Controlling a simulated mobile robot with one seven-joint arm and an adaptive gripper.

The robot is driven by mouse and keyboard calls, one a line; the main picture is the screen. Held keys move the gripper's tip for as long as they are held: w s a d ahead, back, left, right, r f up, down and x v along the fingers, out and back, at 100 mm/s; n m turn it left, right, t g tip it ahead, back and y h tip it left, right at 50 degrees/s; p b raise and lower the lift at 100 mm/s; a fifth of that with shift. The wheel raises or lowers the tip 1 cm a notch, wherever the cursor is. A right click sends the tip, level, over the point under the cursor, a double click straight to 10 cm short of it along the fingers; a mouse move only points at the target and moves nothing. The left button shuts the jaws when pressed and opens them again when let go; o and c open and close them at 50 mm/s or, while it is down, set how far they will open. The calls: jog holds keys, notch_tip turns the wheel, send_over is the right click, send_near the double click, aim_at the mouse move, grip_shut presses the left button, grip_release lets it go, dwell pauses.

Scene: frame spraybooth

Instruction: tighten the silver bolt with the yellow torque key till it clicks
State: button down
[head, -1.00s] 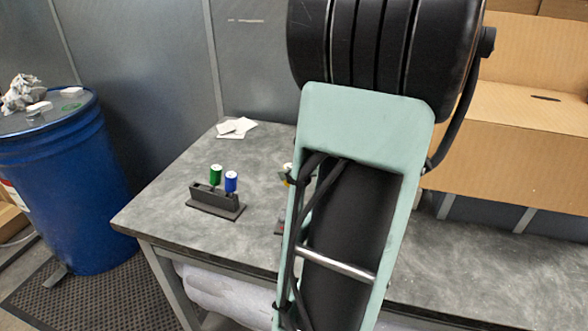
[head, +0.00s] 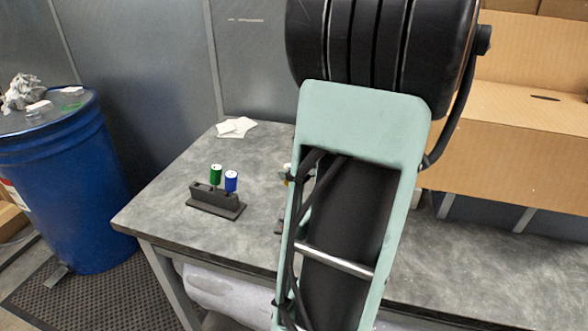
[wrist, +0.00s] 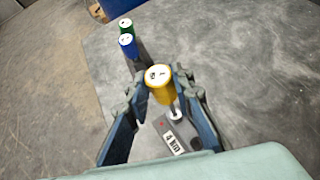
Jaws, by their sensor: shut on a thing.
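The yellow torque key (wrist: 159,84) is between the two fingertips of my gripper (wrist: 163,80) in the wrist view, and the gripper is shut on it. Its thin shaft runs down to a pale silver round piece, the bolt (wrist: 176,115), on a dark block (wrist: 155,135). I cannot tell whether the tip is seated in the bolt or just above it. The block has a white label (wrist: 173,143) that seems to read "4 Nm" and a small red mark. In the head view my arm hides the gripper and nearly all of this spot.
A dark holder (head: 216,203) with a green key (head: 215,174) and a blue key (head: 231,181) stands left on the grey table (head: 165,212). White papers (head: 236,127) lie behind. A blue drum (head: 65,185) stands left; cardboard boxes (head: 530,150) are at right.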

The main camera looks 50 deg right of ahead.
jog(key=shift+f+b, duration=0.75)
jog(key=shift+f, duration=0.25)
jog(key=c, duration=2.2)
grip_release()
grip_shut()
jog(key=m+h, duration=0.1)
jog(key=m+h+b, duration=0.1)
jog(key=m+h, duration=0.1)
jog(key=m+h+b, duration=0.1)
jog(key=shift+a+h, duration=0.3)
jog(key=shift+d, duration=0.1)
jog(key=shift+r+p, duration=2.35)
jog(key=shift+r, duration=0.2)
